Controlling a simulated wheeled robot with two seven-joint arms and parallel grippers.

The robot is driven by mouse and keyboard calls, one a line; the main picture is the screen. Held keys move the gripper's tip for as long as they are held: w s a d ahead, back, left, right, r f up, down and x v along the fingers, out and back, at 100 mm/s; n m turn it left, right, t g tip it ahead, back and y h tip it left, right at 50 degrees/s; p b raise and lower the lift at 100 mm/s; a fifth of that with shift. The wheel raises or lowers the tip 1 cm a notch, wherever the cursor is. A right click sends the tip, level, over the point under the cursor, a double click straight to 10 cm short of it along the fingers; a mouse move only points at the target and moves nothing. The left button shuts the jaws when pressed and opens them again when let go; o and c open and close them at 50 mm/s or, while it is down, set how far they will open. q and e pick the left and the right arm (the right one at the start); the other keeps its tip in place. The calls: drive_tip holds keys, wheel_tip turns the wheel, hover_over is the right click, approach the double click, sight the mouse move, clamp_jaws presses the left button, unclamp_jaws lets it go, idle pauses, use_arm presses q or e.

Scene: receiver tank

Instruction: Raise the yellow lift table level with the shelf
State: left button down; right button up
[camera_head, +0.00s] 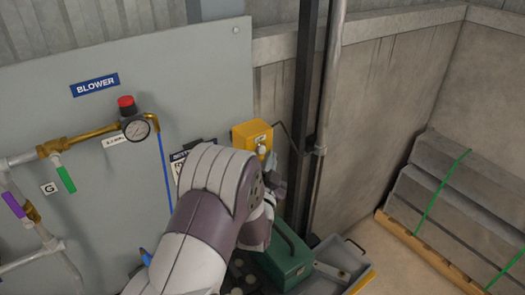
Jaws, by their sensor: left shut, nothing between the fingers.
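A yellow control box (250,134) is mounted by the right edge of the grey panel, with a small pale round part low on its front. My left arm comes up from the bottom and covers the middle of the picture. My left gripper (272,172) is just below the yellow box, mostly hidden behind my own wrist; it looks shut and empty. Whether it touches the box I cannot tell. At the bottom, a grey tray-like surface with a yellow edge (361,284) may be part of the lift table. I cannot make out the shelf. My right gripper is out of view.
The grey panel (90,110) carries brass pipework, a pressure gauge (137,128) with a red knob, and coloured valve handles. A green case (288,262) stands below my wrist. A dark post (306,120) rises beside the box. Strapped grey slabs (450,205) lie on a wooden pallet at right.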

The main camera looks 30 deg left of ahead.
use_arm(q)
drive_tip(key=shift+a, duration=0.1)
drive_tip(key=shift+w+a, duration=0.15)
drive_tip(key=shift+a, duration=0.15)
